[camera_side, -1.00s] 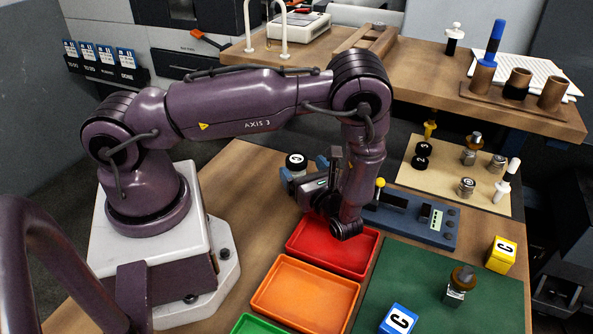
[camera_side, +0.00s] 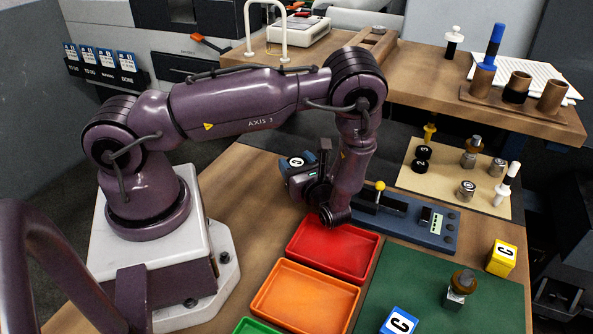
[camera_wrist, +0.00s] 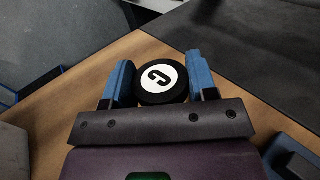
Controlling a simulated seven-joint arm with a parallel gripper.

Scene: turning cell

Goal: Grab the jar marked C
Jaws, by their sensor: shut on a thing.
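The jar (camera_side: 296,162) has a black lid with a white disc, and stands at the far edge of the wooden table. In the wrist view the lid (camera_wrist: 160,80) shows a turned black letter that reads as a C. My gripper (camera_side: 298,170) is at the jar, with a blue finger on each side of it. In the wrist view the fingers of my gripper (camera_wrist: 160,84) press against the lid's left and right sides. The jar's lower body is hidden by the lid and the gripper.
Red (camera_side: 333,250) and orange (camera_side: 304,297) trays lie in front of my gripper. A blue fixture with a yellow knob (camera_side: 380,186) stands close on its right. A yellow block (camera_side: 501,256) and a blue block (camera_side: 399,321) also bear a C.

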